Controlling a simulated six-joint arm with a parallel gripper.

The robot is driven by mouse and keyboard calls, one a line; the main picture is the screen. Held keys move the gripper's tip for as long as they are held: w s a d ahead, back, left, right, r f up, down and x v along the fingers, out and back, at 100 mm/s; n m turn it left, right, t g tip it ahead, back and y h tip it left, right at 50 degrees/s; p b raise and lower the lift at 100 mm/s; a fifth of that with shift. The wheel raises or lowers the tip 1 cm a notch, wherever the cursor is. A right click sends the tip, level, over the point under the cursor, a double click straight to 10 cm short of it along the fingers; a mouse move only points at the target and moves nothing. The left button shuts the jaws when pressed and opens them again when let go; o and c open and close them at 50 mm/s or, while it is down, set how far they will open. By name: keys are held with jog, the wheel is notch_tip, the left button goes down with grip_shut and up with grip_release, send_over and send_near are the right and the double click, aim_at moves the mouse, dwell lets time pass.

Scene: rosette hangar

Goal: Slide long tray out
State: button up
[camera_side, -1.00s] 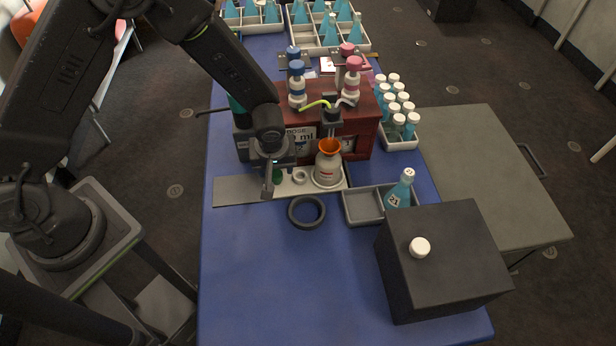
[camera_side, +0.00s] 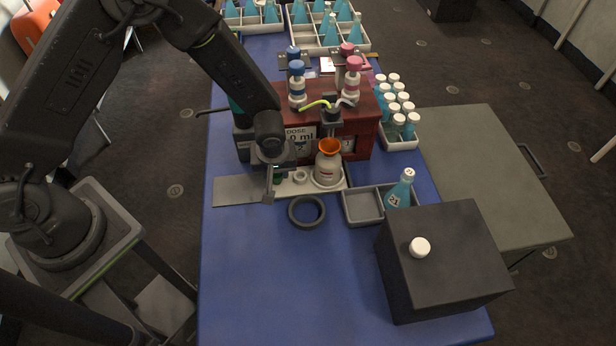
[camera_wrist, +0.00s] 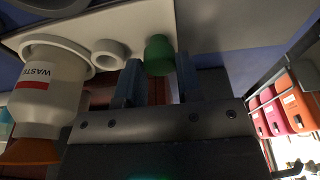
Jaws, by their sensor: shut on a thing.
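The long tray (camera_side: 236,190) is a flat pale grey strip lying across the blue table in front of the red-brown dispenser. A white bottle with an orange funnel (camera_side: 328,168) stands on its right part; its "WASTE" label shows in the wrist view (camera_wrist: 40,82). Beside the bottle is a small white ring (camera_side: 300,176), and beside that a green knob (camera_wrist: 160,55). My gripper (camera_side: 270,196) is over the tray's middle. In the wrist view, its two blue fingers (camera_wrist: 158,78) are shut on the green knob. In the side view, my gripper mostly hides the knob.
A dark ring (camera_side: 307,223) lies just in front of the tray. A grey divided tray (camera_side: 362,207) with a blue bottle (camera_side: 399,189) is to the right, near a black box (camera_side: 440,275). The table's front left is clear.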

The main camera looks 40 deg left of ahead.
dwell(0.3)
jog(key=shift+s+a, duration=4.85)
jog(key=shift+a, duration=0.05)
jog(key=o, duration=0.7)
notch_tip(320, 180, up, 7)
